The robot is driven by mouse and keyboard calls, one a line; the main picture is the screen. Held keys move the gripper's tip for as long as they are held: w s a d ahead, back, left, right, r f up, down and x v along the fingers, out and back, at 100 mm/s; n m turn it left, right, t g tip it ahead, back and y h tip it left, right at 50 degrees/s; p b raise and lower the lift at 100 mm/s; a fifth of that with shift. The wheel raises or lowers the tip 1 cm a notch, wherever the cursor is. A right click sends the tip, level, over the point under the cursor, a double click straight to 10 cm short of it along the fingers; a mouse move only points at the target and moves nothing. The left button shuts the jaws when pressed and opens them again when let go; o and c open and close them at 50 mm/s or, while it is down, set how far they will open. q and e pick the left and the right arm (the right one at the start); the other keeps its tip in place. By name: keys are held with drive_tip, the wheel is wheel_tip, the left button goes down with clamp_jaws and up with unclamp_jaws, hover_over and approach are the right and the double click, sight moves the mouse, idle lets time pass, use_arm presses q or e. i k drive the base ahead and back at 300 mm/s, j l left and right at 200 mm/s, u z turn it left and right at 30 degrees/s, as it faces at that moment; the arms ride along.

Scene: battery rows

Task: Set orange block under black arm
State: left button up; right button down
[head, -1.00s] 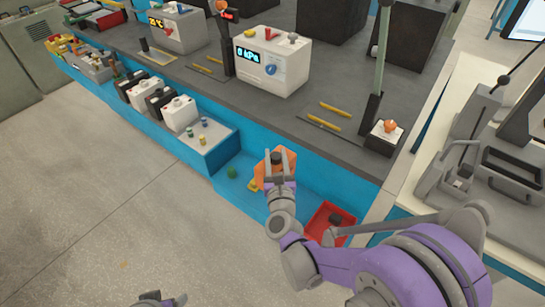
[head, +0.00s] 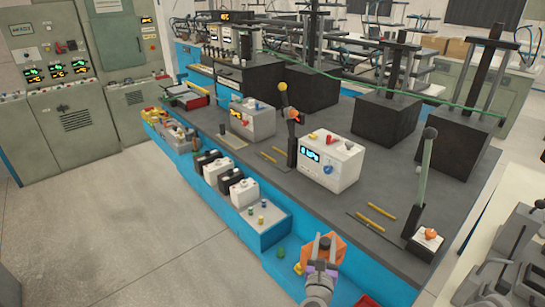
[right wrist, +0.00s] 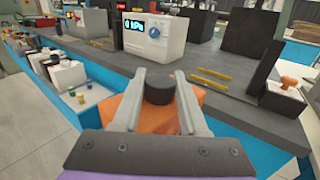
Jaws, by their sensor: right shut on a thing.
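The orange block (head: 333,252) has a dark round knob on top. My right gripper (head: 323,243) is shut on this knob, with the block below the fingers at the blue front of the bench. In the right wrist view the orange block (right wrist: 155,118) shows behind and between the fingers, with the black knob (right wrist: 159,91) between their tips. A black upright arm (head: 292,140) with an orange knob stands on the bench beside the white meter, apart from the block. Another lever (head: 424,180), greenish with a black base and ball, stands at the right. My left gripper is out of view.
The white meter (head: 331,160) stands behind the gripper on the grey benchtop (head: 345,205). Yellow rods (head: 380,214) lie near the front. White and black battery blocks (head: 217,172) line the blue ledge at left.

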sight(275, 155)
drive_tip(key=i+j+z, duration=0.15)
drive_tip(key=i+j, duration=0.2)
drive_tip(key=j, duration=0.15)
drive_tip(key=i+j+z, duration=0.15)
drive_tip(key=i+j, duration=0.2)
drive_tip(key=j, duration=0.2)
drive_tip(key=i+j+z, duration=0.15)
drive_tip(key=i+j, duration=0.15)
drive_tip(key=j, duration=0.3)
drive_tip(key=i+j+z, duration=0.2)
drive_tip(key=j, duration=0.4)
drive_tip(key=i+j+z, duration=0.15)
drive_tip(key=i+j, duration=0.15)
drive_tip(key=j, duration=0.4)
drive_tip(key=i+j+z, duration=0.15)
drive_tip(key=j, duration=0.5)
drive_tip(key=i+j+z, duration=0.15)
drive_tip(key=j, duration=0.55)
drive_tip(key=i+j+z, duration=0.15)
drive_tip(key=j, duration=0.6)
